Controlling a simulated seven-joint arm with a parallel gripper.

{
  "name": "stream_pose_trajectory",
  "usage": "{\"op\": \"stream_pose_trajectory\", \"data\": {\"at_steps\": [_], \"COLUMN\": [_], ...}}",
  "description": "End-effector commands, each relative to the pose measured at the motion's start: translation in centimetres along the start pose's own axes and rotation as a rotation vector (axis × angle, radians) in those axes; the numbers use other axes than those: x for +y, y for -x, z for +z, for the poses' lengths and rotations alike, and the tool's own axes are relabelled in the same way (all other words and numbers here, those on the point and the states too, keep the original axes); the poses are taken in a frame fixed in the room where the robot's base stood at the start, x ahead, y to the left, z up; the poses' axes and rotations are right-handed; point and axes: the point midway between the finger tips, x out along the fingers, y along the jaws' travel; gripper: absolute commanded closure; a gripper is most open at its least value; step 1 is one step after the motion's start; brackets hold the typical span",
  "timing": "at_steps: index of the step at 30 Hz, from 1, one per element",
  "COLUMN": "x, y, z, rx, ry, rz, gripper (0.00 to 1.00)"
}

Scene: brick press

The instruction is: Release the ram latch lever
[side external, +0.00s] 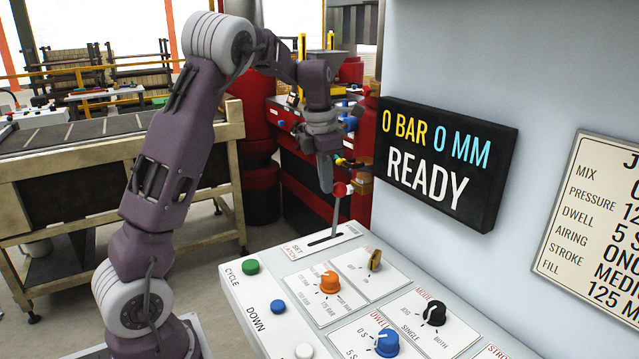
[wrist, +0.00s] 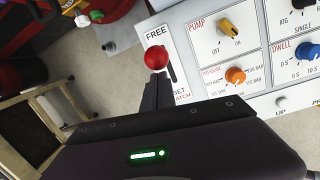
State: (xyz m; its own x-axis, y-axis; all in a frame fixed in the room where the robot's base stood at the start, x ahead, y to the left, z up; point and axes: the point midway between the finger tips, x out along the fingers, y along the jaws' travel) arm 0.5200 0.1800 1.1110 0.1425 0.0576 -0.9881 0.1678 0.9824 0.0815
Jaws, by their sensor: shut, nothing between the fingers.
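The ram latch lever is a thin grey stem with a red knob (side external: 338,190), standing up from a dark slot in a white plate at the panel's far left corner. In the wrist view the red knob (wrist: 155,58) is above the slot, whose ends are labelled FREE (wrist: 157,34) and SET LATCH (wrist: 181,97). In the side view the stem meets the slot toward the end away from the SET LATCH label (side external: 293,249). My gripper (side external: 326,188) is shut and empty, pointing down, its tips right beside the knob on the SET LATCH side. I cannot tell whether they touch.
An orange knob (side external: 330,282), a yellow pump switch (side external: 375,260), a black mode knob (side external: 433,311) and a blue dwell knob (side external: 387,343) stand on the panel. Green (side external: 251,266) and blue (side external: 277,306) buttons line its edge. A display (side external: 445,160) reads 0 BAR 0 MM READY.

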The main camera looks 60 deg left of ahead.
Motion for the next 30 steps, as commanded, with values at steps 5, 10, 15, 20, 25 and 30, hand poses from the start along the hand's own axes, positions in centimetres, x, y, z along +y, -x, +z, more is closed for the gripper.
{"op": "stream_pose_trajectory", "data": {"at_steps": [5, 10, 15, 20, 25, 30], "x": [0.0, -0.1, -0.1, -0.1, 0.0, 0.1], "y": [0.0, -0.1, -0.1, -0.1, 0.2, 1.4], "z": [2.1, 2.4, 2.4, 2.4, 1.6, -2.0], "rx": [-0.039, -0.037, -0.037, -0.037, -0.032, -0.006], "ry": [-0.007, -0.009, -0.009, -0.009, -0.008, -0.003], "rz": [0.013, 0.010, 0.009, 0.010, 0.009, -0.001], "gripper": [1.00, 1.00, 1.00, 1.00, 1.00, 1.00]}}
